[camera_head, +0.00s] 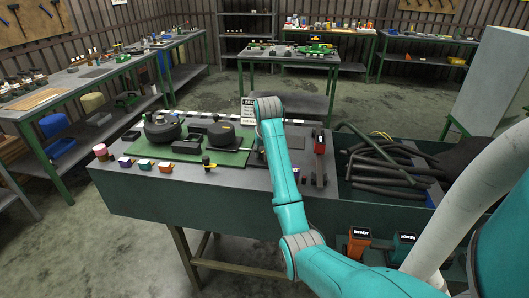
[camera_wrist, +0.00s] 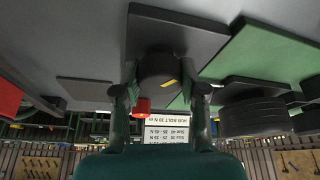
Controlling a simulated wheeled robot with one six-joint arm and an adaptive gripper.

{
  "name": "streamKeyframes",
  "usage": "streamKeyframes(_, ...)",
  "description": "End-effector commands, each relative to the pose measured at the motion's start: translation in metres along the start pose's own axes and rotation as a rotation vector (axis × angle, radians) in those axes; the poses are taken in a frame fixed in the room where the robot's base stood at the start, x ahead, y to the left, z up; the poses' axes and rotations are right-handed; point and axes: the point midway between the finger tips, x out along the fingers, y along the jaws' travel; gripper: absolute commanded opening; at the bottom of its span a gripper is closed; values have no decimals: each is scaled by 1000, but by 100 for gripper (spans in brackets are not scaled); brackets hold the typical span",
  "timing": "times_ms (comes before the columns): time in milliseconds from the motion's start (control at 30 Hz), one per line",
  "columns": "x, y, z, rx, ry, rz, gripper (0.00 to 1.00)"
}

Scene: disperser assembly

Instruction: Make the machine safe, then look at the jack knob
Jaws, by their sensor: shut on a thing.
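In the wrist view my gripper (camera_wrist: 160,90) has its two fingers on either side of a dark round knob (camera_wrist: 157,66) with a yellow mark, and it is shut on it. The knob sits at a dark grey plate (camera_wrist: 178,36). I cannot tell from the picture whether this is the jack knob. In the head view my arm reaches over the workbench (camera_head: 140,198) and hides the gripper and the knob. Black round machine parts (camera_head: 163,127) stand on a green mat (camera_head: 203,157) left of the arm.
A red part (camera_head: 320,142) stands right of my arm. A bin of dark hoses (camera_head: 385,165) is further right. Small coloured blocks (camera_head: 145,164) and a yellow-topped post (camera_head: 206,161) line the front edge. A white sign (camera_head: 248,110) stands behind.

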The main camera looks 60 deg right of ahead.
Motion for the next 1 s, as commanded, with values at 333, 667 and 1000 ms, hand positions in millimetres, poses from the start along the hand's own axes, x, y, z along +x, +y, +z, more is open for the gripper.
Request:
streamKeyframes(333, 1, 1, 0, -268, -1, -112, 7)
streamKeyframes(667, 1, 1, 1, -559, -3, -233, 7)
streamKeyframes(1000, 1, 1, 1, -826, -4, -344, 7)
